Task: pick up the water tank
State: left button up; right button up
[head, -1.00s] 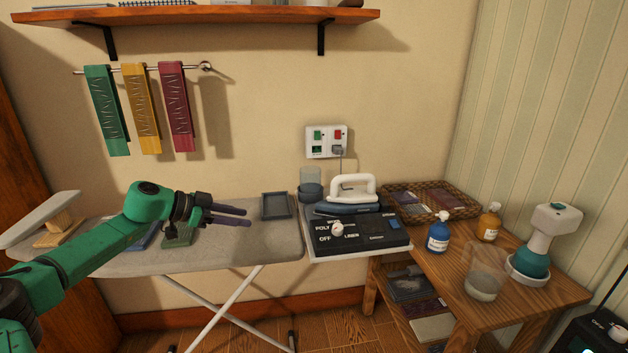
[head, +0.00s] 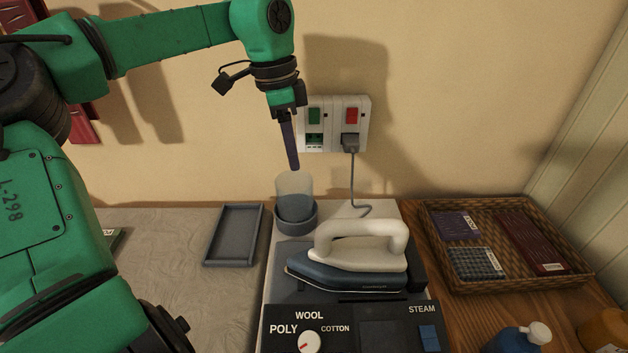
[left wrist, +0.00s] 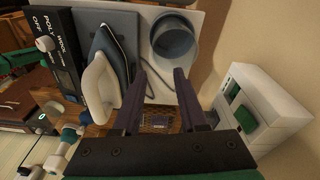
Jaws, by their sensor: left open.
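The water tank (head: 295,186) is a clear, round cup. It sits in a dark grey round holder (head: 296,221) at the back left of the ironing station. In the left wrist view the tank (left wrist: 174,42) shows as a grey round opening, just beyond the fingertips. My left gripper (head: 294,166) points down right above the tank's rim in the head view. In the left wrist view its two fingers (left wrist: 160,72) are apart with nothing between them. Whether a finger touches the rim I cannot tell. My right gripper is not in view.
The iron (head: 348,262) stands close to the tank's right. A grey tray (head: 234,236) lies to its left on the ironing board. The wall socket panel (head: 335,123) is close behind the gripper, with a cord (head: 352,185) hanging down. A wicker basket (head: 440,275) sits to the right.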

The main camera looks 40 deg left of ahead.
pick_arm(q)
send_near(302, 218)
jog(key=f, duration=0.2)
jog(key=f+p, duration=0.1)
jog(key=f, duration=0.1)
jog(key=f+p, duration=0.1)
jog(key=f, duration=0.1)
jog(key=shift+w+d+f, duration=0.2)
jog(key=shift+w+f, duration=0.1)
jog(key=shift+f, duration=0.3)
jog(key=shift+w, duration=0.15)
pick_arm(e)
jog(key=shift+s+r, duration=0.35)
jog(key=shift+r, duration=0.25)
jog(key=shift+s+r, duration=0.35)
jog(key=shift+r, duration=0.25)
pick_arm(q)
jog(key=c, duration=0.5)
grip_shut()
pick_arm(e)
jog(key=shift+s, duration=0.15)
